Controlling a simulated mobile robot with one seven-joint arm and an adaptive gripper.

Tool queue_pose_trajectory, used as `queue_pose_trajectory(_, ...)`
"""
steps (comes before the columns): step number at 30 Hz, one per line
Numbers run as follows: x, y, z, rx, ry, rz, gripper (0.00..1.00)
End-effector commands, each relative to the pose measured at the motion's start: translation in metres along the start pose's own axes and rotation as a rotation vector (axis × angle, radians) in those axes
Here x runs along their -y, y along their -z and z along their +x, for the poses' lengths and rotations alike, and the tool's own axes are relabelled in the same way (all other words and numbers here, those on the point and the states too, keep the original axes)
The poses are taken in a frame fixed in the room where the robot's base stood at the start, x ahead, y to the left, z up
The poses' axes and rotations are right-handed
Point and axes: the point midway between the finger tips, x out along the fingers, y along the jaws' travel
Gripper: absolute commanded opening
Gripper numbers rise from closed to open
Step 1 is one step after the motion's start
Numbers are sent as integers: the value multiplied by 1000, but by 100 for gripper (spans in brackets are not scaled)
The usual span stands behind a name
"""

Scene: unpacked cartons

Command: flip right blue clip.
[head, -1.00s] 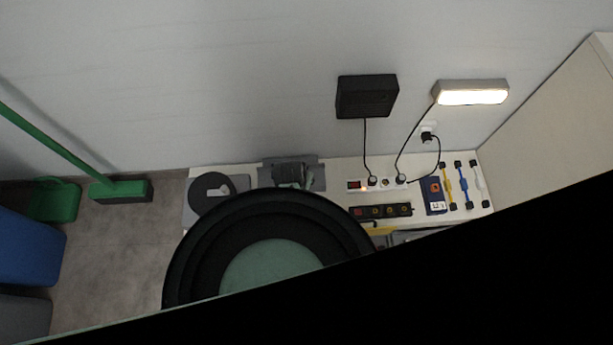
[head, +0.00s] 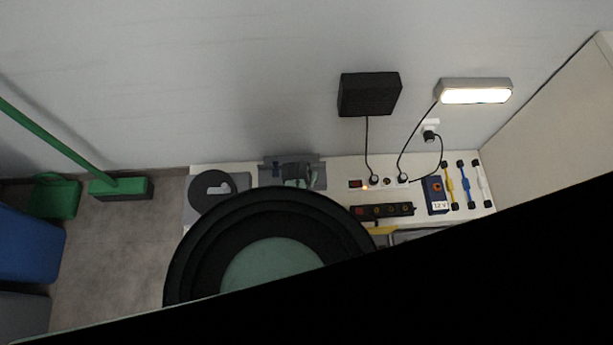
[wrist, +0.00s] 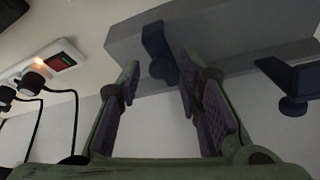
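In the wrist view a grey block carries two dark blue clips. One clip (wrist: 157,55) appears between my fingertips; the other clip (wrist: 291,82) is farther right. The clip between my fingers is the one nearer the power strip, which lies to the right of the block in the head view. My gripper (wrist: 160,78) is open, its two green fingers with purple pads on either side of that clip. I cannot tell whether they touch it. In the head view the grey block (head: 313,163) is at the back of the table, partly hidden by my gripper (head: 297,181).
A power strip (wrist: 48,62) with a red switch and black plugs is beside the block. The white table (head: 335,172) also holds a dark strip (head: 395,210), a blue box (head: 435,194) and a grey disc holder (head: 212,190). A wall (head: 230,90) rises behind.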

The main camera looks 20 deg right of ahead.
Motion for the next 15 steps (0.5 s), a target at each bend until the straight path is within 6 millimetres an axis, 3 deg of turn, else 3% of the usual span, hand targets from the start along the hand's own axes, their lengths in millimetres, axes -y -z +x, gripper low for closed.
queue_pose_trajectory(13,0,0,0,0,0,0,0)
queue_pose_trajectory(15,0,0,0,0,0,0,0)
